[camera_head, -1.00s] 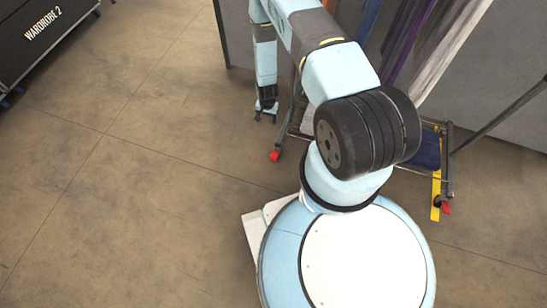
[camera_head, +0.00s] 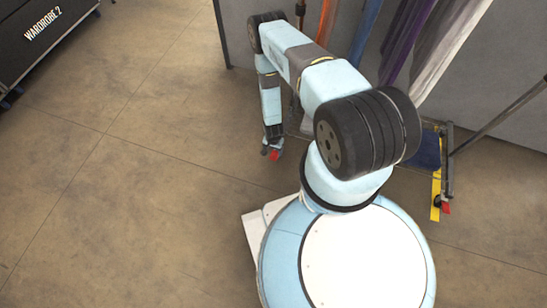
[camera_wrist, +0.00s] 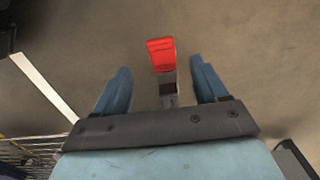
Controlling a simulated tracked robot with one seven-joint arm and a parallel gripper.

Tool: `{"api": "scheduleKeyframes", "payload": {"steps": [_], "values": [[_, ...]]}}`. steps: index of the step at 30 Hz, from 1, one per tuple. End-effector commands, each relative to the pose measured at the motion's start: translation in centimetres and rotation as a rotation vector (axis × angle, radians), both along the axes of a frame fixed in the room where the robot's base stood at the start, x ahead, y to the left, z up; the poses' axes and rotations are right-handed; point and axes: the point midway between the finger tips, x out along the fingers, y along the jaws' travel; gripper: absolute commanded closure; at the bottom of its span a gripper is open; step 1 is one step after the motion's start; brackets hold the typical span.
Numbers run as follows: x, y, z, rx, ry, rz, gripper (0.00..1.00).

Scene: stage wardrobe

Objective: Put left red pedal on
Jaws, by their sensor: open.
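The left red pedal (camera_head: 275,155) is at the foot of the garment rack's near left corner, just above the floor. In the wrist view the red pedal (camera_wrist: 161,54) lies ahead of my gripper (camera_wrist: 161,80), in line with the gap between the fingers. A grey caster part runs back from the pedal between the two fingers. My gripper is open, with clear space on each side of that part. In the head view my gripper (camera_head: 271,147) points down at the pedal and partly hides it. A second red pedal (camera_head: 445,208) shows at the rack's right corner.
Long garments (camera_head: 405,45) hang on the rack, with a dark blue cloth (camera_head: 427,150) low at right. A yellow floor strip (camera_head: 436,195) lies by the right caster. A black Wardrobe 2 case (camera_head: 45,35) stands far left. The floor between is clear.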

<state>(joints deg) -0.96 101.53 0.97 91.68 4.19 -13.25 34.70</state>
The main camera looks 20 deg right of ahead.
Motion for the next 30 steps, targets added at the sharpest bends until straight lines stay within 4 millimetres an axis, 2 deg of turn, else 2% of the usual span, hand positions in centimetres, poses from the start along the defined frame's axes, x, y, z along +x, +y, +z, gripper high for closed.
{"api": "scheduleKeyframes", "payload": {"steps": [9,15,21,30], "values": [[0.0,0.0,-4.9,0.0,0.0,0.001,0.28],[-0.1,0.0,-7.1,0.0,0.001,0.001,0.28],[0.0,0.0,-8.1,0.0,0.0,0.002,0.28],[0.0,0.0,-8.3,0.0,0.0,0.002,0.28]]}}
